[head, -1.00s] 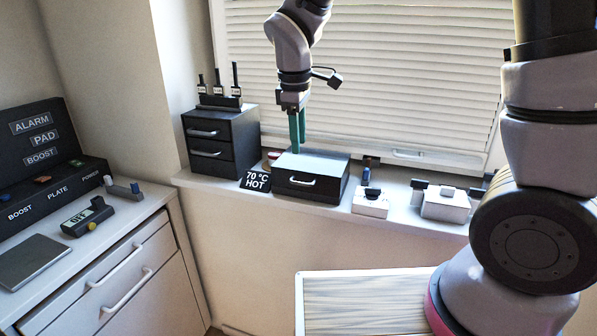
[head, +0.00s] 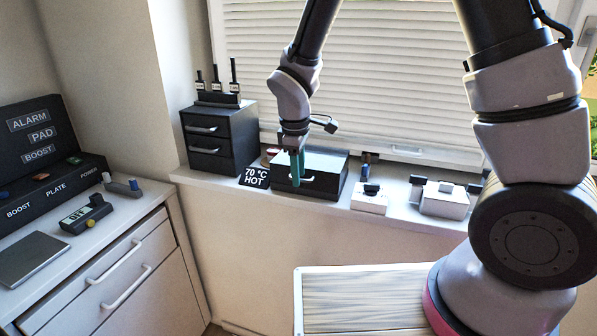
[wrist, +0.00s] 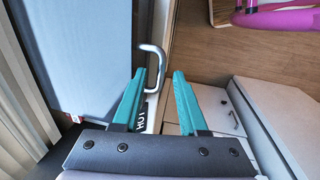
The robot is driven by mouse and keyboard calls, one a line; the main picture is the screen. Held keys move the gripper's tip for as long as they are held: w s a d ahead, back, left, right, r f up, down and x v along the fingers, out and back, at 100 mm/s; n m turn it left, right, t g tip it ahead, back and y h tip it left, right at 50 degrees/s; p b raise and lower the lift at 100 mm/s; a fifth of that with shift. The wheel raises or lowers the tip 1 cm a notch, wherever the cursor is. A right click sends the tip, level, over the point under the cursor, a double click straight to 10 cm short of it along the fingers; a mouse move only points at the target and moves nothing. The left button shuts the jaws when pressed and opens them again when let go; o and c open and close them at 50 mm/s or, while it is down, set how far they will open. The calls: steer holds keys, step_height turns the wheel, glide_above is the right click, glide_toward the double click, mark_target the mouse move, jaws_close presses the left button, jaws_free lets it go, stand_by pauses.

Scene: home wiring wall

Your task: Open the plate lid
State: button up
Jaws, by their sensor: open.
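The plate lid appears to be the dark box-shaped cover (head: 328,163) on the window sill, shut, with a pale bar handle (head: 308,179) on its front. In the wrist view the cover (wrist: 80,50) fills the left side, and its curved metal handle (wrist: 153,60) stands out at its edge. My gripper (head: 297,182) points down in front of the cover, close to the handle. In the wrist view my gripper (wrist: 163,72) has two teal fingers apart and empty, with the handle just beyond the left fingertip. I cannot tell whether they touch.
A "70 °C HOT" sign (head: 255,178) stands left of the cover. A black drawer unit (head: 220,137) is behind it to the left. White switch boxes (head: 369,201) (head: 444,201) sit to the right on the sill. A control panel (head: 45,180) is on the left cabinet.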

jaws_close()
stand_by(1.4)
